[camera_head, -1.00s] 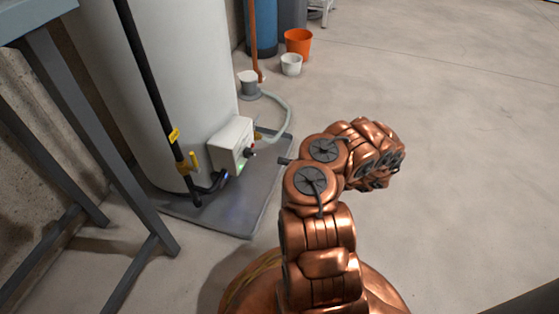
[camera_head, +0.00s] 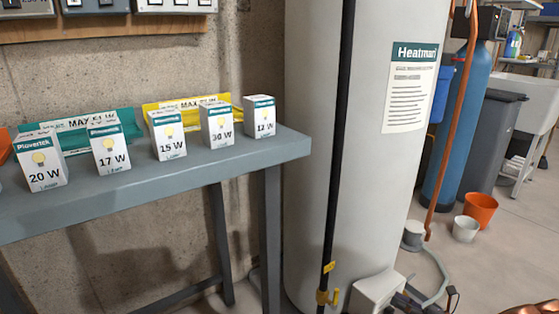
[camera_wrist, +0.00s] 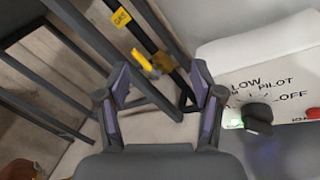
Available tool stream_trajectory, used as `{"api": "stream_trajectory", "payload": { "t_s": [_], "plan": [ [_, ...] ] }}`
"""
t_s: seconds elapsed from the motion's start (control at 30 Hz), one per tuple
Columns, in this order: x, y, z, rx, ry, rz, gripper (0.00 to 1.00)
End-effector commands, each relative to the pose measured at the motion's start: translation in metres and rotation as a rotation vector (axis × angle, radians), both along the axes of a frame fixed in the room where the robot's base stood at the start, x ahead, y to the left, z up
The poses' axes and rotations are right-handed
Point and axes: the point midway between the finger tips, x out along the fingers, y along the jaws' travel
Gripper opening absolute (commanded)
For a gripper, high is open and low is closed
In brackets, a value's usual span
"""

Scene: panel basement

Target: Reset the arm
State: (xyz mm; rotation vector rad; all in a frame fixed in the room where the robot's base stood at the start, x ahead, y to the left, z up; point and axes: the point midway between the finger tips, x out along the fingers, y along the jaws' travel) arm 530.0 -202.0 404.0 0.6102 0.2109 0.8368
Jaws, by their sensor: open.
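My gripper (camera_wrist: 158,100) shows in the wrist view with its two dark, purple-padded fingers spread apart and nothing between them. It is near the heater's white control box (camera_wrist: 262,75), which fills the right side of that view. The box has a black knob (camera_wrist: 257,115) with LOW, PILOT and OFF marks, and a lit green spot beside the knob. In the head view my gripper is out of frame; only a bit of my copper arm (camera_head: 535,308) shows at the bottom right corner.
A tall white water heater (camera_head: 375,160) stands beside a grey table (camera_head: 120,190) with several lamp boxes. A black pipe with a yellow valve handle (camera_wrist: 142,60) runs close ahead of the fingers. Orange (camera_head: 480,208) and white buckets (camera_head: 465,229) stand right.

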Motion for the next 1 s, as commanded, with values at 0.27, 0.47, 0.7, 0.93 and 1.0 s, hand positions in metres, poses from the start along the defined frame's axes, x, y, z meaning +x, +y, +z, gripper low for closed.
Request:
{"api": "stream_trajectory", "payload": {
  "t_s": [0.27, 0.47, 0.7, 0.93, 1.0],
  "plan": [
    [0.009, 0.093, 0.131, -0.153, -0.190, 0.264, 0.67],
    [-0.005, 0.152, 0.207, -0.269, -0.326, 0.446, 0.67],
    [-0.040, 0.215, 0.284, -0.409, -0.491, 0.667, 0.67],
    [-0.085, 0.259, 0.346, -0.549, -0.650, 0.872, 0.67],
    [-0.099, 0.270, 0.362, -0.596, -0.698, 0.935, 0.67]
  ]
}}
